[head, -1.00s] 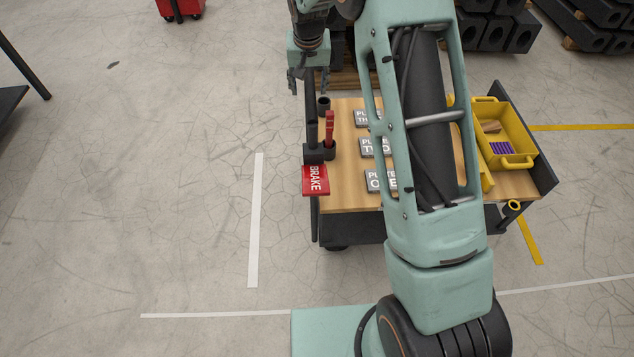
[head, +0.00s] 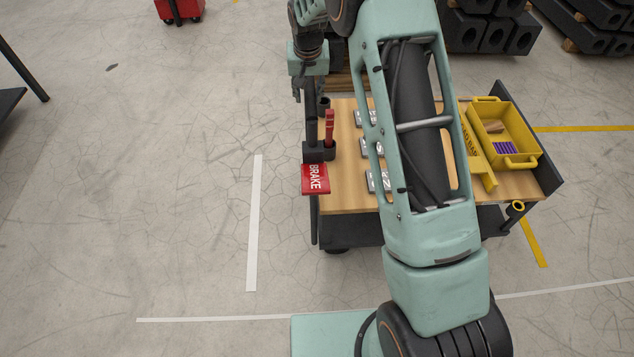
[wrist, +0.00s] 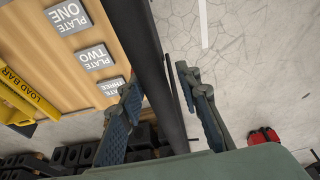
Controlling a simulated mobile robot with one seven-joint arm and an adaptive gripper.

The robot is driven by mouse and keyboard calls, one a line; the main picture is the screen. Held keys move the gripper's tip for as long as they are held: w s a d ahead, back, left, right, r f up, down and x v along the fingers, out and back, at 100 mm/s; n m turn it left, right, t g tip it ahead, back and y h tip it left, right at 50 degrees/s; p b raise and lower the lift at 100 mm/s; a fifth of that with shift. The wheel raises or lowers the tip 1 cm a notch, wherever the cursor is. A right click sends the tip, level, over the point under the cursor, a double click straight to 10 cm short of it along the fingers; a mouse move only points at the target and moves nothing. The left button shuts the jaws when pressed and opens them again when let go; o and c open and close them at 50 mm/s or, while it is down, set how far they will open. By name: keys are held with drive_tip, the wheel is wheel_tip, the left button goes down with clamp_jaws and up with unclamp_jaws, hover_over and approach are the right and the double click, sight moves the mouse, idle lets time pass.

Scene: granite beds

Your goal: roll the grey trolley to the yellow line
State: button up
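The grey trolley (head: 350,226) has a dark frame and a wooden top; my arm hides part of it. Its dark handle bar (head: 311,128) runs along the left side in the head view. My gripper (head: 307,94) is at the far end of this bar. In the wrist view the bar (wrist: 157,70) passes between the two spread fingers (wrist: 162,92), with gaps showing on both sides. A red BRAKE plate (head: 315,178) and red lever (head: 329,127) are at the trolley's left edge. The yellow line (head: 590,129) lies on the floor to the right, partly behind the trolley.
A yellow bin (head: 519,132) with small items, a yellow load bar (wrist: 24,92) and labelled plates (wrist: 68,17) are on the trolley top. Dark hollow blocks (head: 484,30) stand behind. A red wheeled thing (head: 180,10) is at the far left. The left floor is mostly clear.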

clamp_jaws()
drive_tip(key=d+b, duration=0.1)
drive_tip(key=d, duration=2.1)
drive_tip(key=shift+d, duration=0.35)
idle(2.0)
drive_tip(key=shift+a, duration=0.15)
idle(0.4)
drive_tip(key=o, duration=0.5)
unclamp_jaws()
drive_tip(key=shift+r+p, duration=2.45)
drive_tip(key=shift+r, duration=2.05)
